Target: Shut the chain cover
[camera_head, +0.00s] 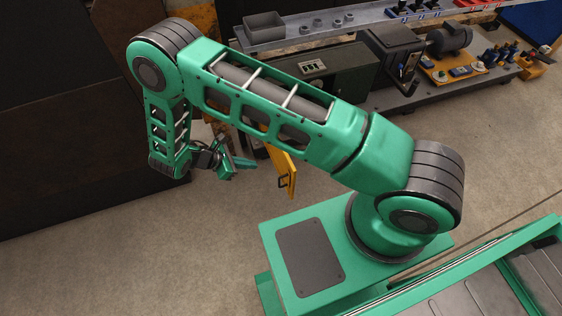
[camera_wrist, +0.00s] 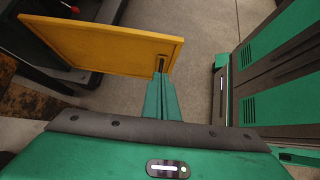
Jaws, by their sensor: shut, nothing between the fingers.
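The chain cover is a yellow panel (camera_head: 281,165) with a dark handle on its lower front part. In the head view it stands swung out from the machine, partly hidden behind my arm. In the wrist view the cover (camera_wrist: 105,46) fills the upper left, with its handle (camera_wrist: 161,64) near its right end. My gripper (camera_head: 243,164) is just left of the cover in the head view. In the wrist view its fingers (camera_wrist: 161,80) are together and empty, pointing at the panel close to the handle. I cannot tell whether they touch it.
The machine (camera_head: 325,80) with a motor and a work shelf runs along the back. A grey bin (camera_head: 265,28) stands on the upper rail. A large dark surface (camera_head: 70,120) stands at the left. The floor (camera_head: 130,240) at the front left is clear.

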